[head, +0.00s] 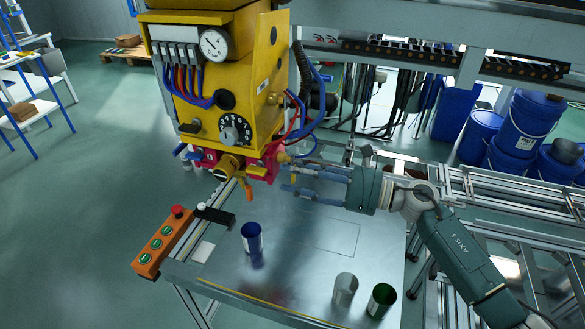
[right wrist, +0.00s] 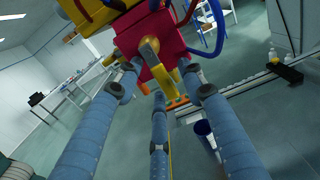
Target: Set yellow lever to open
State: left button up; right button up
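The yellow lever (right wrist: 161,75) sits on the side of a red block (right wrist: 137,42) in the right wrist view, with a dull metal-like end at its upper left. In the head view, a small yellow part (head: 284,157) shows on the red block's right side; it looks like the same lever. My right gripper (head: 289,179) points left at this side. Its blue fingers are spread, and in the right wrist view (right wrist: 159,82) the fingertips surround the lever in the picture. I cannot tell whether any finger touches it. My left gripper is not in view.
A yellow machine (head: 225,80) with a gauge, a dial and hoses hangs above the metal table (head: 310,255). On the table stand a blue cup (head: 252,240), a light cup (head: 345,289) and a green cup (head: 380,300). An orange button box (head: 163,245) is at the left edge.

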jog(key=shift+w+a, duration=0.1)
jog(key=shift+a, duration=0.25)
jog(key=shift+c, duration=0.7)
grip_shut()
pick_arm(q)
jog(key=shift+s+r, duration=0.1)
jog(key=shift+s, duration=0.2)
